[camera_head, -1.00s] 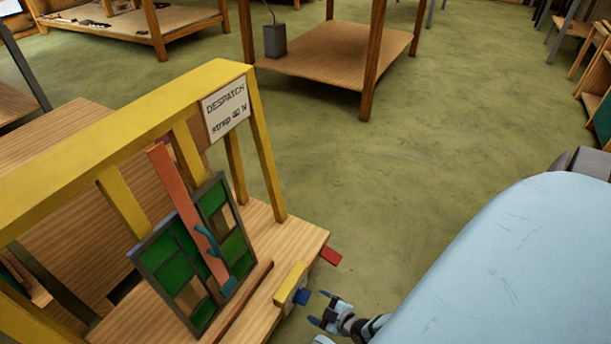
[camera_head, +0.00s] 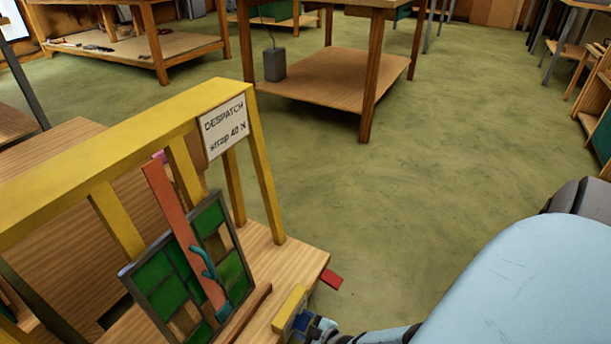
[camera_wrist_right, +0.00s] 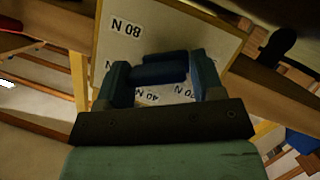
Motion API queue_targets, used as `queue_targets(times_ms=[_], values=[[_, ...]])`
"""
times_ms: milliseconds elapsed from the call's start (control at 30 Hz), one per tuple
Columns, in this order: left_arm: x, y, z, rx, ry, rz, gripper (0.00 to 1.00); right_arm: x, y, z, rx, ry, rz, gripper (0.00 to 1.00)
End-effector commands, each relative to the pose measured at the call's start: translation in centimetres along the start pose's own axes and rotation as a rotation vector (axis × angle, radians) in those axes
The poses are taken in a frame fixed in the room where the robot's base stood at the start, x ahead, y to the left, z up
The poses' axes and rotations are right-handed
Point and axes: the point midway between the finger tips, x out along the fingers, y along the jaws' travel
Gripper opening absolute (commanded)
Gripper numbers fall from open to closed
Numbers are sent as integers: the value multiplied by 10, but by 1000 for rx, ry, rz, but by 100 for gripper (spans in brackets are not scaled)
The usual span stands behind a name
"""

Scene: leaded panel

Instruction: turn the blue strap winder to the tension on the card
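The card (camera_head: 222,127) on the yellow frame reads "DESPATCH" and "strap 40 N". The blue strap winder (camera_head: 301,322) is at the bench's near right corner, partly hidden by my right gripper (camera_head: 318,328). In the right wrist view, the winder's blue bar (camera_wrist_right: 160,72) lies between the two spread fingers of my right gripper (camera_wrist_right: 162,82). I cannot tell whether the fingers touch it. Behind it a pale dial plate (camera_wrist_right: 175,38) shows "80 N" and, lower down, "40 N"; other marks are partly hidden. My left gripper is out of view.
A green leaded panel (camera_head: 160,272) leans on the bench (camera_head: 285,262) with a coral strap (camera_head: 178,228) across it. A yellow block (camera_head: 289,308) stands beside the winder, and a red tab (camera_head: 331,279) sticks out from the bench edge. The floor (camera_head: 410,200) to the right is clear.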

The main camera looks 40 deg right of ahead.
Motion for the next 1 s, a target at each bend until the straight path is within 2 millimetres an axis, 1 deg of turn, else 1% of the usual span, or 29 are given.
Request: queue_targets(times_ms=[33, 267, 467, 1000], values=[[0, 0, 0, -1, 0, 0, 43, 0, 4, 1, -2, 0, 5, 38], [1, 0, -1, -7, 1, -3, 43, 1, 6, 1, 23, 0, -5, 38], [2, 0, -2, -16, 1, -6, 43, 1, 8, 1, 111, -1, -40, 38], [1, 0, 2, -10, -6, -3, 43, 3, 13, 4, 553, 1, -223, 38]])
